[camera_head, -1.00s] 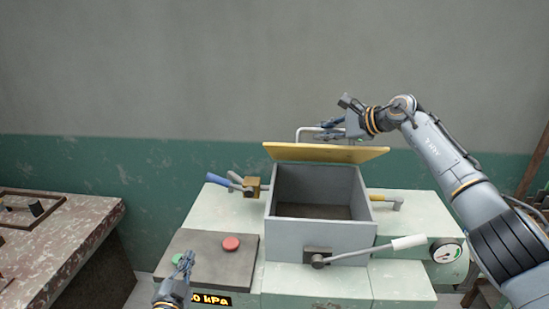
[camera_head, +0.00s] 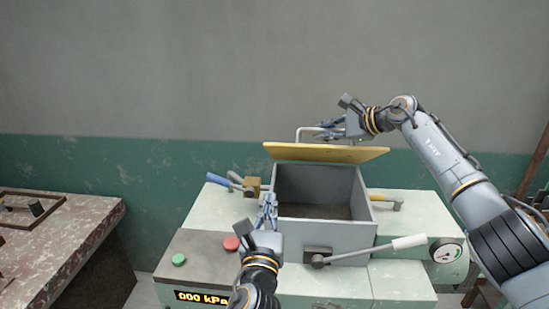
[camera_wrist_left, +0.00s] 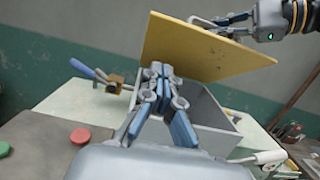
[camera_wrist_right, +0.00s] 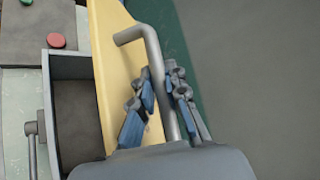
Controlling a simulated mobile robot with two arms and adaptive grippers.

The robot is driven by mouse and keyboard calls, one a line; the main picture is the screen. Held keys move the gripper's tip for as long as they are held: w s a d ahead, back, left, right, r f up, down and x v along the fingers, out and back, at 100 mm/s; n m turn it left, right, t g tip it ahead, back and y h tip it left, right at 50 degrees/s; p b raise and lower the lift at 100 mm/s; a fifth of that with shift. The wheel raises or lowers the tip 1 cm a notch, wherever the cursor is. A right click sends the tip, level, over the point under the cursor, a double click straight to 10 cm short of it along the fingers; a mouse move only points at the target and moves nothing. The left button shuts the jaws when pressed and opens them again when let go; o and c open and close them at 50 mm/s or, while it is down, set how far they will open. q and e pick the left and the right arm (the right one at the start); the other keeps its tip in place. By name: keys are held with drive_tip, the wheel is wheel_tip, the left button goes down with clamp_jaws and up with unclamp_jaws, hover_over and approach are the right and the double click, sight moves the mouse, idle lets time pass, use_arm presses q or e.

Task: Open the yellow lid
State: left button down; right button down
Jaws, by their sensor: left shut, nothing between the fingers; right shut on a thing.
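The yellow lid (camera_head: 325,153) stands raised at the back of an open grey box (camera_head: 325,234). A grey bar handle (camera_head: 300,134) sticks up behind the lid and shows large in the right wrist view (camera_wrist_right: 150,45). My right gripper (camera_head: 328,131) is shut on this handle, its blue fingers on either side of the bar. My left gripper (camera_head: 268,204) is shut and empty in front of the box's left front corner. In the left wrist view its fingers (camera_wrist_left: 160,82) overlap the lid's lower edge, and I cannot tell that they touch anything.
Red (camera_head: 231,243) and green (camera_head: 179,259) buttons and a display reading 000 kPa (camera_head: 203,298) are at the front left. A white-handled lever (camera_head: 408,242) juts right from the box front. Blue-handled (camera_head: 218,180) and yellow-handled (camera_head: 385,194) levers flank the box. A gauge (camera_head: 446,251) is at right.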

use_arm(q)
approach(276, 147)
drive_tip(key=w+f, duration=0.2)
drive_tip(key=w, duration=0.2)
drive_tip(key=shift+w+r, duration=0.65)
drive_tip(key=shift+r, duration=0.3)
drive_tip(key=shift+w+r, duration=0.3)
drive_tip(key=shift+r, duration=0.1)
